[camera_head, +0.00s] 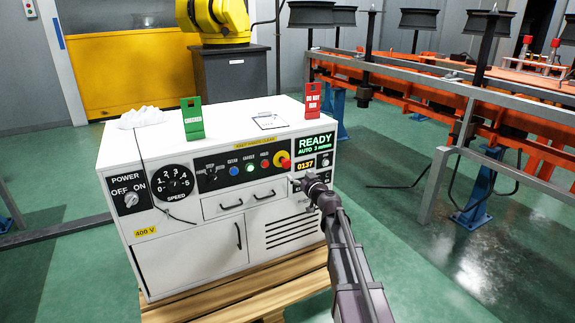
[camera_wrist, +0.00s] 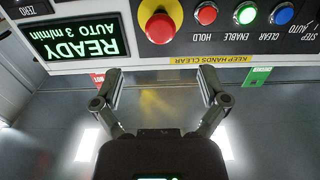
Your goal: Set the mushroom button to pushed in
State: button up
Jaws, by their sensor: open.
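The mushroom button (camera_head: 286,163) is a red round head on a yellow collar, on the right part of the white cabinet's front panel. In the wrist view, which is upside down, the red head (camera_wrist: 160,28) stands out from its yellow surround at the top middle. My gripper (camera_head: 297,182) is in front of the panel, close below the button in the head view. In the wrist view my gripper (camera_wrist: 160,88) has its two fingers wide apart and nothing between them. The fingertips look apart from the button; the exact gap cannot be told.
Beside the button are a red hold button (camera_wrist: 206,13), a lit green enable button (camera_wrist: 245,13) and a blue clear button (camera_wrist: 283,13). A READY display (camera_head: 315,143) is on its other side. Red and green tags (camera_head: 312,99) stand on the cabinet top.

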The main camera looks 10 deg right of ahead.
aim_at(287, 165)
jog(key=x, duration=1)
